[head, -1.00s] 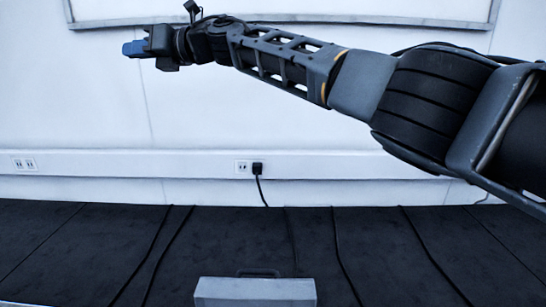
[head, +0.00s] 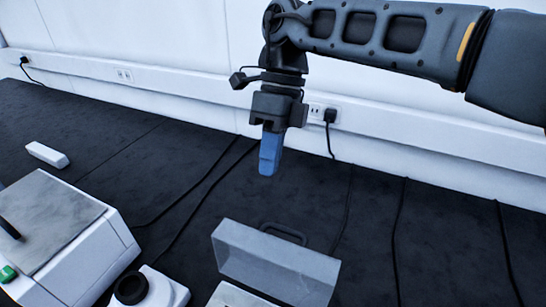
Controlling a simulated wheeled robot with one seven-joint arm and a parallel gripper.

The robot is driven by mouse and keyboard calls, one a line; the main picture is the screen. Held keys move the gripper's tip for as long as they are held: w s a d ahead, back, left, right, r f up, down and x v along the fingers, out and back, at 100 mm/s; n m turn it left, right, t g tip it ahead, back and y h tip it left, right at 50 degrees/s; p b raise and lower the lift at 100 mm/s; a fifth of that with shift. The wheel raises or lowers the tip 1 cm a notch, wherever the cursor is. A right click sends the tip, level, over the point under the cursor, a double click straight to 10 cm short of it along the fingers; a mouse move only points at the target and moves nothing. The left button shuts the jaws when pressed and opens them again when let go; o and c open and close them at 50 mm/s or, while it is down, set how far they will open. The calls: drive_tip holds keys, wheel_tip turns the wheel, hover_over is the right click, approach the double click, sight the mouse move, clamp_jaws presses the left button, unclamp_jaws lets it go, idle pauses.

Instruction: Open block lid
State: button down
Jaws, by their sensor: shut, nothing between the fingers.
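A grey, partly see-through box-like lid (head: 270,262) with a dark arched handle (head: 284,233) on its far side shows at the bottom middle of the head view. A pale flat surface (head: 232,296) lies just in front of it, cut off by the picture's bottom edge. I cannot tell whether the lid rests on a block or is tilted up from it. My gripper (head: 268,172) points down with its blue fingers together and empty. It appears above and behind the lid, apart from it.
A white device with a grey top plate (head: 45,215) and green button stands at left. Beside it is a small white device with a black round top (head: 132,288). A white block (head: 47,155) lies farther back. Cables cross the dark bench (head: 400,220); the wall is behind.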

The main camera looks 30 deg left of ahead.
drive_tip(key=s+f+p, duration=0.2)
drive_tip(key=s+f, duration=0.4)
drive_tip(key=s, duration=0.1)
drive_tip(key=shift+d+f, duration=0.15)
drive_tip(key=shift+f, duration=0.15)
